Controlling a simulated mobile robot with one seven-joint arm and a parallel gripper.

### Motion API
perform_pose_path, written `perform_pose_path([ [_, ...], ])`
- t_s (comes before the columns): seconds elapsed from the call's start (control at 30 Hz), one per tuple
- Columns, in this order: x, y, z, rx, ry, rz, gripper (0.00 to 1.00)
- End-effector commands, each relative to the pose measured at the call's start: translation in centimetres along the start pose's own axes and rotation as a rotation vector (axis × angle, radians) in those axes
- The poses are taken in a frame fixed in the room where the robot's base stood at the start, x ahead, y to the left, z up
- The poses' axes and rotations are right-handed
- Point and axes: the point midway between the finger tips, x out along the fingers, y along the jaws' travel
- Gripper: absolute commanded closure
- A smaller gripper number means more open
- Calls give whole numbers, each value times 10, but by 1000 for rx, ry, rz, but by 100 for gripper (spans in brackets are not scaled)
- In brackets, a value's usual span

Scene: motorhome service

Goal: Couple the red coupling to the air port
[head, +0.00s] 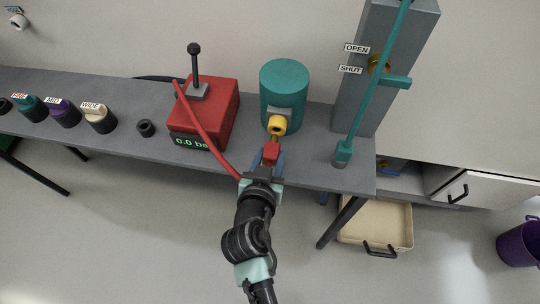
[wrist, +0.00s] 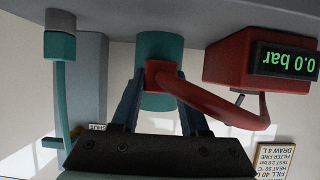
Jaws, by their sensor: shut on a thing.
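The red coupling (head: 271,150) is held between the fingers of my gripper (head: 268,162), which is shut on it. In the wrist view the coupling (wrist: 157,73) sits between the two dark fingertips (wrist: 155,82), with its red hose running right. The air port (head: 278,125) is a yellow ring on the front of the teal tank (head: 285,82). The coupling is just in front of and below the port in the head view; I cannot tell whether they touch. In the wrist view the coupling and fingers hide the port, and the tank (wrist: 160,45) shows behind.
A red pump (head: 209,112) reading "0.0 bar" stands left of the tank, joined to the hose (head: 205,130). A grey post (head: 400,40) with a teal lever and hose stands right. Several labelled caps (head: 98,118) line the bench's left. A cream bin (head: 372,222) lies below.

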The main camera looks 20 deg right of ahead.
Motion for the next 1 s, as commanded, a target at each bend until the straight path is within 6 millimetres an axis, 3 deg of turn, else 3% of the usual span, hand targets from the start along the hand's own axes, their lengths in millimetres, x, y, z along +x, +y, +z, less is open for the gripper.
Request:
perform_pose_path([
  [1.0,21,0,-10,2,2,0,100],
])
